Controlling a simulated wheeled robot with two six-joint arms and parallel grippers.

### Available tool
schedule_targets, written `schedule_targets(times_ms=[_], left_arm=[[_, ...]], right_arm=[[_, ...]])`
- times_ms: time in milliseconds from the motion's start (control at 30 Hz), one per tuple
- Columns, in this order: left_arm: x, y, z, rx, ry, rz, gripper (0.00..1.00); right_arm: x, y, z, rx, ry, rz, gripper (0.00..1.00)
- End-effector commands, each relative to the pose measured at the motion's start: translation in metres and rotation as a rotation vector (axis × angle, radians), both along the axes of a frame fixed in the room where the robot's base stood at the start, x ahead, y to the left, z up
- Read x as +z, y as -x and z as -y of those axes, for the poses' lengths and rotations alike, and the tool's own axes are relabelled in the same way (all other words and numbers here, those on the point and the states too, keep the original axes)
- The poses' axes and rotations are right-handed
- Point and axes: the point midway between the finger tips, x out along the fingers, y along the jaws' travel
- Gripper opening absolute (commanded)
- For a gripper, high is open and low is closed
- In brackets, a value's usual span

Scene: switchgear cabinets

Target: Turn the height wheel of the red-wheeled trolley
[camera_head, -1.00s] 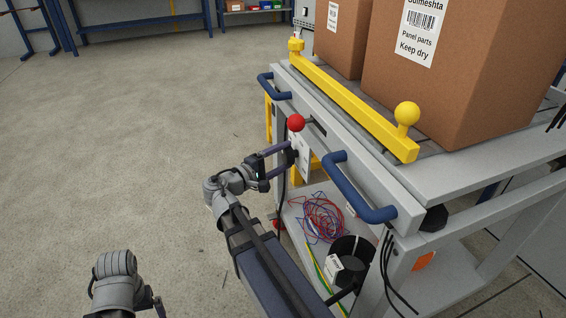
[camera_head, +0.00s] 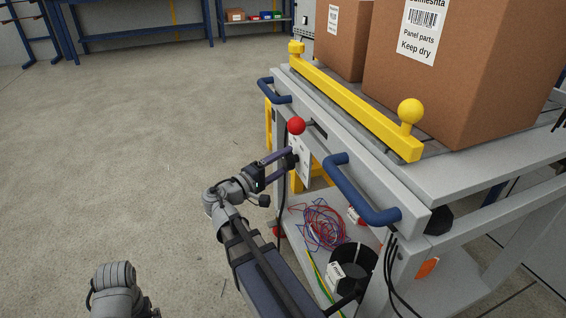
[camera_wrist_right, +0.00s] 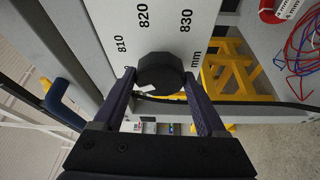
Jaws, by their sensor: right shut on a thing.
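The trolley (camera_head: 350,178) stands at the right in the head view, with a red wheel (camera_head: 279,230) low at its near corner. Its height wheel is a black faceted knob (camera_wrist_right: 161,74), in front of a white scale plate marked 810, 820 and 830 mm (camera_wrist_right: 120,25) in the right wrist view. My right gripper (camera_head: 289,158) is at the trolley's front face, shut on the height wheel, with one finger on each side of it.
A red ball knob (camera_head: 296,126) sits just above my right gripper. Blue handles (camera_head: 360,190) stick out from the trolley front. A yellow bar (camera_head: 350,100) and cardboard boxes (camera_head: 450,80) are on top. Coiled wires (camera_head: 323,225) lie on the lower shelf. The floor at left is clear.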

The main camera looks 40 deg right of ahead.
Motion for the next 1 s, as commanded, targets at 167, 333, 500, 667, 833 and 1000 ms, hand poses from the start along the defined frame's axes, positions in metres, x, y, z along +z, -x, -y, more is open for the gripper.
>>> schedule_targets(times_ms=[167, 333, 500, 667, 833, 1000], left_arm=[[0.000, 0.000, 0.000, 0.000, 0.000, 0.000, 1.00], [0.000, 0.000, 0.000, 0.000, 0.000, 0.000, 1.00], [0.000, 0.000, 0.000, 0.000, 0.000, 0.000, 1.00], [-0.001, 0.000, 0.000, 0.000, 0.000, 0.000, 1.00], [-0.002, 0.000, 0.000, 0.000, 0.000, 0.000, 1.00], [-0.003, 0.000, 0.000, 0.000, 0.000, 0.000, 1.00]], right_arm=[[-0.001, 0.003, 0.000, -0.006, -0.005, 0.001, 0.87], [-0.001, 0.002, 0.000, -0.004, -0.002, 0.000, 1.00], [-0.001, 0.001, 0.000, -0.002, -0.002, -0.001, 1.00], [-0.001, 0.001, -0.015, 0.002, -0.002, 0.000, 1.00], [-0.003, 0.004, -0.043, 0.002, -0.002, 0.000, 1.00], [-0.004, 0.006, -0.066, -0.001, -0.002, 0.000, 1.00]])
